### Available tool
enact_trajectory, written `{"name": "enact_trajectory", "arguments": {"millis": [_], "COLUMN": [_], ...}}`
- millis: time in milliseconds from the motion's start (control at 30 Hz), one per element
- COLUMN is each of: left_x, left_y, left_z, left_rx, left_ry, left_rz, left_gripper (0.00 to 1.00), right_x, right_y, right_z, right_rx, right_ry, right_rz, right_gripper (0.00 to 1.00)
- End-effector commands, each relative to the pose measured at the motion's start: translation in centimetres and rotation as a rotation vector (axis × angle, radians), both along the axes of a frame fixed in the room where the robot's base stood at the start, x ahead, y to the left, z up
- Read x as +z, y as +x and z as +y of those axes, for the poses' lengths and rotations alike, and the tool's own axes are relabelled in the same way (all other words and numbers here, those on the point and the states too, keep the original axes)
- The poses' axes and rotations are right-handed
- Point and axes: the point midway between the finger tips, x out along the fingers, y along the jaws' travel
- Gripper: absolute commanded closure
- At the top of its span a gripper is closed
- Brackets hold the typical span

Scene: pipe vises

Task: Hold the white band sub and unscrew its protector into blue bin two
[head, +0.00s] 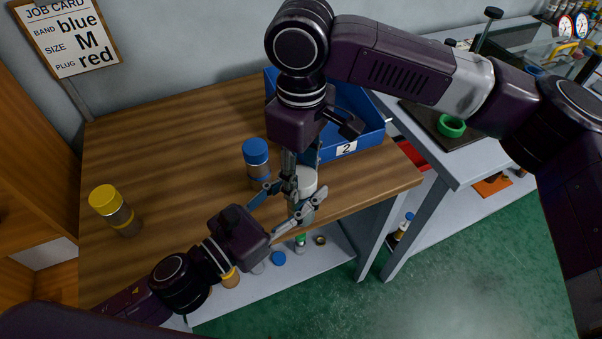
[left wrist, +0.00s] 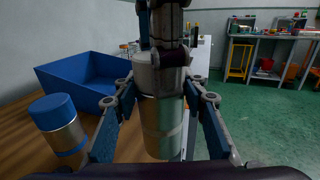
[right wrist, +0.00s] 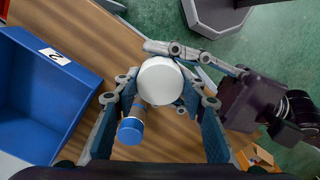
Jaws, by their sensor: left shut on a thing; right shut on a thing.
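The white band sub is a metal cylinder, upright at the table's front edge; its body (left wrist: 160,125) shows in the left wrist view. A white protector (right wrist: 160,80) caps its top and also shows in the head view (head: 307,176). My left gripper (head: 290,213) is shut on the body from the side. My right gripper (head: 303,186) reaches down from above and is shut on the protector. Fingers hide parts of both. Blue bin two (head: 372,118), labelled 2, stands just behind and right of my right gripper in the head view.
A blue-capped sub (head: 256,160) stands close behind my grippers, to the left. A yellow-capped sub (head: 115,208) stands at the table's left. The wooden table (head: 180,150) is clear between them. Other parts lie on a low shelf (head: 325,262). A side bench holds a green ring (head: 451,126).

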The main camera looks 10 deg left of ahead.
Motion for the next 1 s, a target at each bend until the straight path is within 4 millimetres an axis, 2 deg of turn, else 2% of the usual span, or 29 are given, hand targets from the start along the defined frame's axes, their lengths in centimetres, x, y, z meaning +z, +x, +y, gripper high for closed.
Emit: {"name": "enact_trajectory", "arguments": {"millis": [200, 233, 367, 700, 1000], "left_x": [0.2, 0.2, 0.2, 0.2, 0.2], "left_y": [0.0, 0.0, 0.0, 0.0, 0.0], "left_z": [0.0, 0.0, 0.0, 0.0, 0.0], "left_rx": [0.001, 0.001, 0.000, 0.000, -0.001], "left_ry": [0.000, 0.000, 0.000, -0.001, -0.001], "left_rz": [-0.004, -0.004, -0.004, -0.004, -0.004], "left_gripper": [1.00, 1.00, 1.00, 1.00, 1.00], "right_x": [0.0, 0.0, 0.0, 0.3, 3.9], "right_y": [0.1, 0.1, 0.1, 0.1, 0.1], "right_z": [-0.2, -0.2, -0.2, -0.1, 0.0], "right_rx": [-0.003, -0.004, -0.004, -0.004, -0.005], "right_ry": [-0.007, -0.007, -0.005, -0.002, 0.000], "right_rz": [-0.002, -0.002, -0.002, -0.001, -0.003], "right_gripper": [0.91, 0.58, 0.44, 0.44, 0.44]}}
